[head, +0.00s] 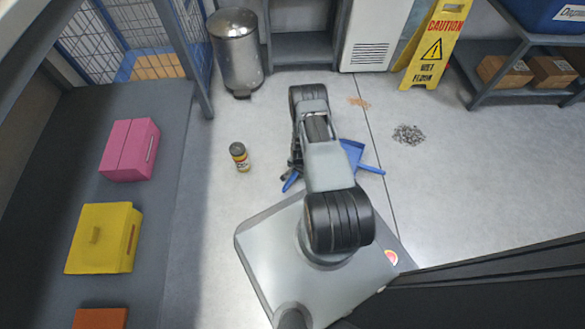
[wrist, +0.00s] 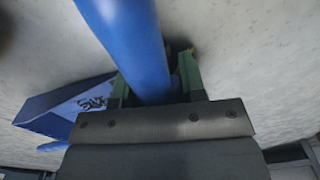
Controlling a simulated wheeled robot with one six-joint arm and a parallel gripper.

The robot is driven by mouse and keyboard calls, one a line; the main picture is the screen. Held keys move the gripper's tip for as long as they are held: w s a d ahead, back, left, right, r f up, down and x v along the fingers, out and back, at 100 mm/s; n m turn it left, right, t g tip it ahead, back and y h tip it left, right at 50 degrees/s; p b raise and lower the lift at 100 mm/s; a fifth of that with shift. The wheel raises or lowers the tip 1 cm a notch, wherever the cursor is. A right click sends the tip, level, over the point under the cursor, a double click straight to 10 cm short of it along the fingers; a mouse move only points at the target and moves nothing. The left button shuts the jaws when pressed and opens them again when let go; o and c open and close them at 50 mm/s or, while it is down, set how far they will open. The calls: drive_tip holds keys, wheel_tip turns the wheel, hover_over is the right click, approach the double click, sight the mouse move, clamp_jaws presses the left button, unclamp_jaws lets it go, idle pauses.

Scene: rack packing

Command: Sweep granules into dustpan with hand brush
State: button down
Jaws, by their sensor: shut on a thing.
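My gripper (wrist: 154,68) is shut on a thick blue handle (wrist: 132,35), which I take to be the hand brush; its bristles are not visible. In the head view a blue end (head: 290,183) shows beside my gripper (head: 295,165), partly hidden by my arm. The blue dustpan (head: 353,152) lies on the floor just right of my arm, partly covered by it; it also shows in the wrist view (wrist: 70,105), left of the handle. A pile of grey granules (head: 408,134) lies on the floor to the right. A smaller orange-brown pile (head: 358,102) lies farther back.
A dark-capped jar (head: 240,157) stands on the floor left of my arm. A metal bin (head: 236,55) and a yellow caution sign (head: 436,45) stand at the back. A shelf with cardboard boxes (head: 505,72) is at right. Floor right of the grey granules is clear.

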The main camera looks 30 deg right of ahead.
drive_tip(key=shift+s+d+r+p, duration=0.15)
drive_tip(key=shift+s+r+p, duration=0.2)
drive_tip(key=shift+r+p, duration=0.3)
drive_tip(key=shift+s+d+r+p, duration=0.15)
drive_tip(key=shift+s+r+p, duration=0.2)
drive_tip(key=shift+r, duration=0.35)
drive_tip(key=shift+w+a+r+p, duration=0.1)
drive_tip(key=shift+w+r+p, duration=0.1)
drive_tip(key=shift+r+p, duration=0.3)
drive_tip(key=shift+w+a+r+p, duration=0.15)
drive_tip(key=shift+r+p, duration=0.15)
drive_tip(key=shift+r, duration=0.4)
drive_tip(key=shift+w+r, duration=0.1)
